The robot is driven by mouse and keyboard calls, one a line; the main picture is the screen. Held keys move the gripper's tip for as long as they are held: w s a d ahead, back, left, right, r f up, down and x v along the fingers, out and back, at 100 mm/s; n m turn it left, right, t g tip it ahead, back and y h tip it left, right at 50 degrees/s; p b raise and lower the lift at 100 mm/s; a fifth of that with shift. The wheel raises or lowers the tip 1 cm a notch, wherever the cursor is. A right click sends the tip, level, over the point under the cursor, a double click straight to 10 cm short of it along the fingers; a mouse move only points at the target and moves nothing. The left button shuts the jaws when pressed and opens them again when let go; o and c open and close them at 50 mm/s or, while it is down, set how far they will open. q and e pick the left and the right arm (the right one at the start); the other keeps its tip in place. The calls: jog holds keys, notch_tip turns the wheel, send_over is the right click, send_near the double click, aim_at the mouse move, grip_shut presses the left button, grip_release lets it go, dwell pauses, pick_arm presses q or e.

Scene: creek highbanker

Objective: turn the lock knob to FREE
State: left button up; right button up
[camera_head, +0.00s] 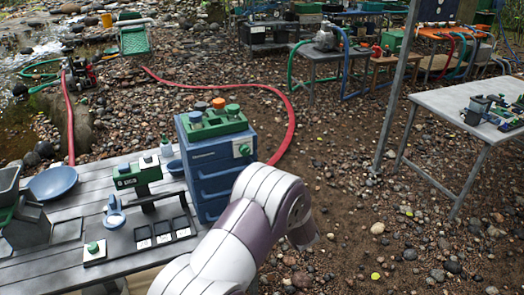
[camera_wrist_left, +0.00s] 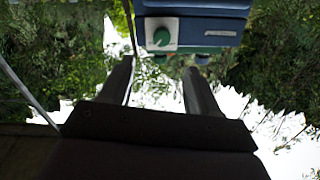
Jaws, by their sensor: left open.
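In the left wrist view the green knob (camera_wrist_left: 161,36) sits on a white and green plate on the blue unit, near the top edge. My left gripper (camera_wrist_left: 160,67) is open and empty, its two dark fingers pointing toward the knob and apart from it. The knob's setting and marks are too small to read. In the head view no gripper shows, only a white and purple arm of mine.
The grey bench (camera_head: 75,215) holds a blue pan (camera_head: 52,182), a scale-like green device (camera_head: 137,174) and a black tray (camera_head: 154,234). Coloured knobs stand on top of the blue unit. A grey table (camera_head: 470,106) stands at right, with open gravel between.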

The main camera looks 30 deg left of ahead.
aim_at(246, 153)
pick_arm(q)
jog(key=p+x, duration=0.2)
jog(key=x, duration=0.9)
jog(key=shift+a+r, duration=0.2)
jog(key=shift+a, duration=0.3)
jog(key=shift+w+a, duration=0.15)
jog(key=shift+w+f, duration=0.15)
jog(key=shift+w, duration=0.1)
pick_arm(e)
notch_tip(246, 153, up, 2)
jog(key=shift+s+r, duration=0.1)
pick_arm(q)
jog(key=shift+s, duration=0.1)
jog(key=c, duration=1)
jog(key=shift+c, duration=0.2)
pick_arm(e)
jog(key=shift+a, duration=0.1)
